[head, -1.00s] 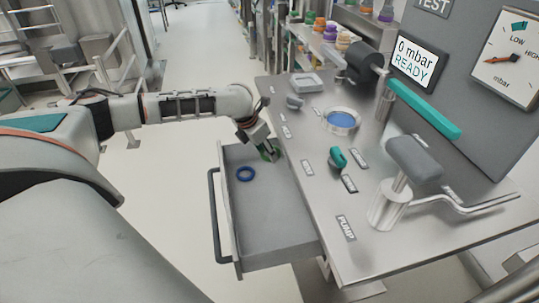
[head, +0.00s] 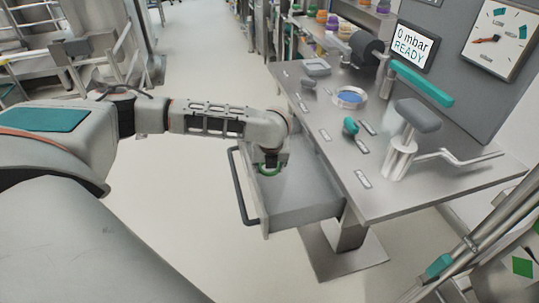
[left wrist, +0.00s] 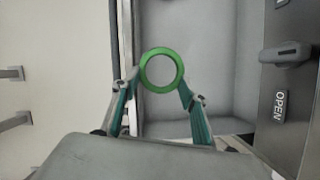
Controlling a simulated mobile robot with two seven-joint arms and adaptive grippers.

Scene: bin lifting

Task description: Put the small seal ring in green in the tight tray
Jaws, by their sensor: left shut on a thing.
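My left gripper (head: 270,167) is shut on the green seal ring (left wrist: 143,70). In the left wrist view the ring is between the teal fingertips, and its hole faces the camera. The blue ring in the drawer is hidden now. My right gripper is not in view.
The steel bench (head: 420,188) carries a round dish with a blue inside (head: 350,97), a teal knob (head: 351,126) and a grey-topped lever post (head: 417,115). A teal bar (head: 422,83) and a "0 mbar READY" display (head: 413,46) are behind. The drawer handle (head: 240,188) sticks out left.

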